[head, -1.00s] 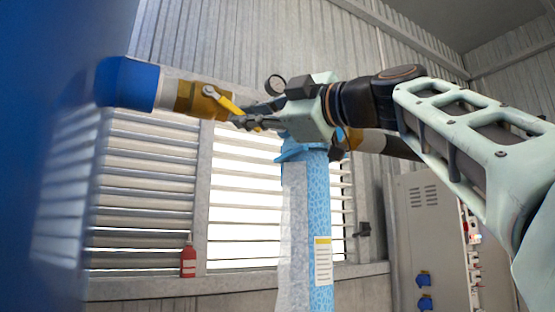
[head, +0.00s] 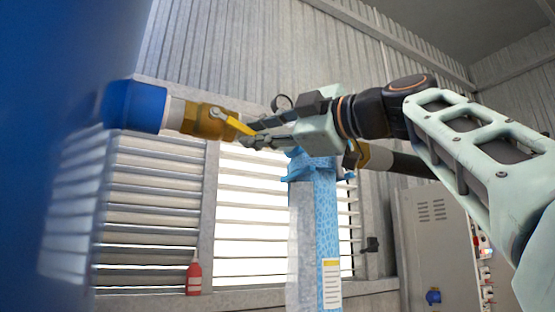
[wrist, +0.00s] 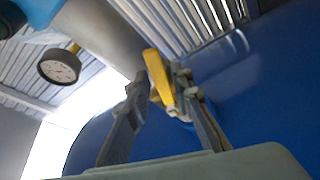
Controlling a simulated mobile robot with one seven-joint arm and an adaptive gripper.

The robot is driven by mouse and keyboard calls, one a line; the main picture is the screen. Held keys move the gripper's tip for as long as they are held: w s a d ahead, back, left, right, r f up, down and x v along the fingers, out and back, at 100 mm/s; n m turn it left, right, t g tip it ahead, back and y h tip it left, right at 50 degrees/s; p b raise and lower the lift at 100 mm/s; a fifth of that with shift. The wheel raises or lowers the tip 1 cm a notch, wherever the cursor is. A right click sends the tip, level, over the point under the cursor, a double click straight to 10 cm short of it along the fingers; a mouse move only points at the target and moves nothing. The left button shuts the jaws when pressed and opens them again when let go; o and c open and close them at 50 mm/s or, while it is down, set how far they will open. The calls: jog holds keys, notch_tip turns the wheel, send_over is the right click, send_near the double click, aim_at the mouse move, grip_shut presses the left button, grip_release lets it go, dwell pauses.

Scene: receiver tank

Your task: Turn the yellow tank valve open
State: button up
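The yellow valve handle (head: 232,122) slopes down to the right from the brass valve body (head: 203,118) on the pipe beside the blue tank. In the wrist view the yellow handle (wrist: 158,72) stands between my two fingers, nearer the right one. My gripper (head: 250,134) reaches in from the right, with its fingertips around the handle's free end. In the wrist view my gripper (wrist: 160,98) is open, with a gap beside the left finger. Whether the right finger touches the handle cannot be told. The handle's far end is partly hidden by the fingers.
A blue patterned column (head: 326,220) stands below my gripper. A pressure gauge (wrist: 59,67) is close by on the left in the wrist view. A red bottle (head: 194,277) stands on the sill.

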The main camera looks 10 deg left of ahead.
jog(key=shift+o, duration=0.5)
jog(key=shift+d, duration=0.15)
jog(key=v, duration=0.7)
jog(key=shift+s+d, duration=0.2)
jog(key=shift+d, duration=0.05)
jog(key=shift+f, duration=0.1)
